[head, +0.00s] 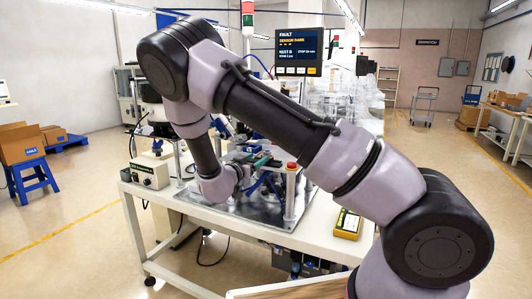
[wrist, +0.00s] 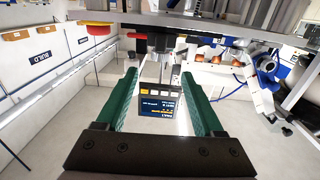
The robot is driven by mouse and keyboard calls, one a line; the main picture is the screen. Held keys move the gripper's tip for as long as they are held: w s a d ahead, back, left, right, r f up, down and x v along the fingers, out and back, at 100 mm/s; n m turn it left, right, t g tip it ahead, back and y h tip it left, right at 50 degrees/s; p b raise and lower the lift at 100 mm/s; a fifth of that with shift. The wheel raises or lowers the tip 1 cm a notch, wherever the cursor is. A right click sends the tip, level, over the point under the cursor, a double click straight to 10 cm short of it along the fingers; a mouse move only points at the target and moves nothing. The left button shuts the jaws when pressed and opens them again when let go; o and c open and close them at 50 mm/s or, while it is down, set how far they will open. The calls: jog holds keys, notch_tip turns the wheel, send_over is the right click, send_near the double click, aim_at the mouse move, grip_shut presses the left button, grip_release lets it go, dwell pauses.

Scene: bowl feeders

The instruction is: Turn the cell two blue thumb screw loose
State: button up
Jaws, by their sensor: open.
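My gripper (wrist: 159,76) is open in the wrist view, its two green fingers apart with nothing held between them. In the head view my gripper (head: 258,160) is over the metal plate (head: 232,215) of the work cell, partly hidden by my arm. I cannot clearly make out the blue thumb screw in either view. A blue part (wrist: 268,64) with a copper-coloured piece shows right of the fingers in the wrist view, but I cannot tell what it is. The fault display (wrist: 160,105) appears upside down beyond the gap between the fingers.
The plate lies on a white table (head: 150,188). A control box (head: 150,172) stands at its left and a yellow-black device (head: 348,222) at its front right. A red button (head: 291,166) tops a post by the gripper. Blue tubing runs close by.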

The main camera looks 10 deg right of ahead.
jog(key=x, duration=0.9)
grip_shut()
